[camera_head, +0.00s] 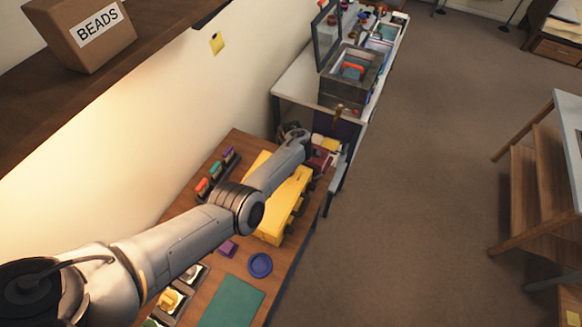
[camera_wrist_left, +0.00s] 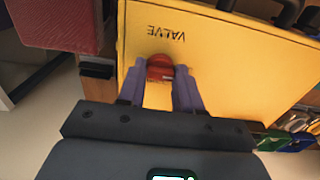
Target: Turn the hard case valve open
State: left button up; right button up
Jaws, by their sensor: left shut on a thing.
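The yellow hard case (camera_head: 283,200) lies on the wooden bench, partly covered by my left arm in the head view. In the left wrist view its yellow side (camera_wrist_left: 225,55) fills the picture, with VALVE printed upside down. The red valve knob (camera_wrist_left: 160,64) is just below that word. My left gripper (camera_wrist_left: 159,82) is at this side, its two fingers on either side of the knob and shut on it. The knob's lower part is hard to make out between the fingers. My right gripper is not in view.
A rack of coloured items (camera_head: 216,175) stands by the wall. A blue round dish (camera_head: 260,265), a purple block (camera_head: 228,248) and a green mat (camera_head: 232,302) are on the near bench. A red object (camera_wrist_left: 60,22) is close to the gripper's left in the wrist view.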

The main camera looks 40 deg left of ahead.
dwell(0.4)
pick_arm(q)
jog(key=o, duration=1)
jog(key=shift+o, duration=0.2)
jog(key=shift+r, duration=0.45)
notch_tip(320, 180, up, 10)
jog(key=p, duration=0.3)
jog(key=shift+s+a+f, duration=0.1)
jog(key=shift+f, duration=0.05)
